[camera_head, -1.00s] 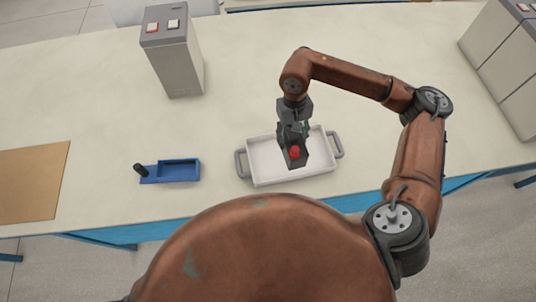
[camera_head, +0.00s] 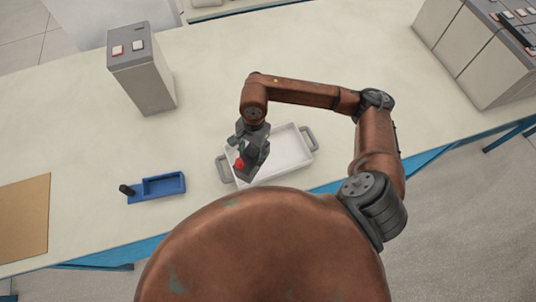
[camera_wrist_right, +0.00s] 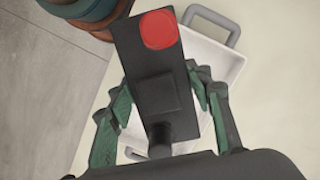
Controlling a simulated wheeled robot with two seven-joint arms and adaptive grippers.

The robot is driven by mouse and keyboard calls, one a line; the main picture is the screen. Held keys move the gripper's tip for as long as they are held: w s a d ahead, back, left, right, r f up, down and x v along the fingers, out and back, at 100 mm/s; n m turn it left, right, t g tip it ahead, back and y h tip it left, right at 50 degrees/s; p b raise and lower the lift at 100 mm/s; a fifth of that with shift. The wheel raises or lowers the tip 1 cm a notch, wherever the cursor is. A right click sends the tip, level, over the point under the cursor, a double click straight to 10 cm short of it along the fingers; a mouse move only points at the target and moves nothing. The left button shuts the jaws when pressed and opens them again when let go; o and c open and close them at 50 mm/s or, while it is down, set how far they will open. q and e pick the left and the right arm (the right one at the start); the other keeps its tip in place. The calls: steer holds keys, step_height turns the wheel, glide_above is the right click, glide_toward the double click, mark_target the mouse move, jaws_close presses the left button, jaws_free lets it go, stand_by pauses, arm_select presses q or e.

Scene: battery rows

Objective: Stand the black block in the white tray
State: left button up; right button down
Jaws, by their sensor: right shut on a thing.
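The black block (camera_head: 251,160) has a red round spot on one end. It is in my right gripper (camera_head: 252,148), over the left part of the white tray (camera_head: 287,150). In the right wrist view the block (camera_wrist_right: 144,63) sits between the two green-sided fingers of the gripper (camera_wrist_right: 165,98), with the tray (camera_wrist_right: 211,58) behind it. The block looks tilted; I cannot tell whether it touches the tray floor. The tray is a shallow rectangle with grey handles at both ends. My left gripper is not in view.
A blue holder (camera_head: 158,187) with a black post lies left of the tray. A brown board (camera_head: 24,222) lies at the left, and large grey units (camera_head: 470,50) stand at the right.

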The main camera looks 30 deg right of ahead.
steer(key=m, duration=0.2)
steer(key=s+a+m+p, duration=0.1)
steer(key=m+p, duration=0.1)
steer(key=m, duration=0.1)
steer(key=shift+s+a+r+m+t, duration=0.25)
steer(key=shift+a+m+t, duration=0.05)
steer(key=shift+a+t, duration=0.1)
steer(key=m, duration=0.1)
steer(key=m+p, duration=0.1)
steer(key=shift+s+a+m, duration=0.2)
steer(key=shift+m, duration=0.2)
steer(key=w+d+f, duration=0.1)
steer(key=d, duration=0.1)
steer(key=w+d+f+p, duration=0.1)
steer(key=d, duration=0.1)
steer(key=w+d+f+p, duration=0.1)
steer(key=w+d, duration=0.1)
steer(key=d, duration=0.1)
steer(key=shift+w+f, duration=0.1)
steer(key=shift+f, duration=0.15)
steer(key=w+d+f+p, duration=0.1)
steer(key=f, duration=0.2)
steer(key=w+d+f+p, duration=0.1)
steer(key=d+f, duration=0.1)
steer(key=f, duration=0.1)
steer(key=w+d+f+p, duration=0.1)
steer(key=f, duration=0.2)
steer(key=shift+w+d, duration=0.1)
steer(key=shift+d, duration=0.3)
steer(key=shift+f, duration=0.25)
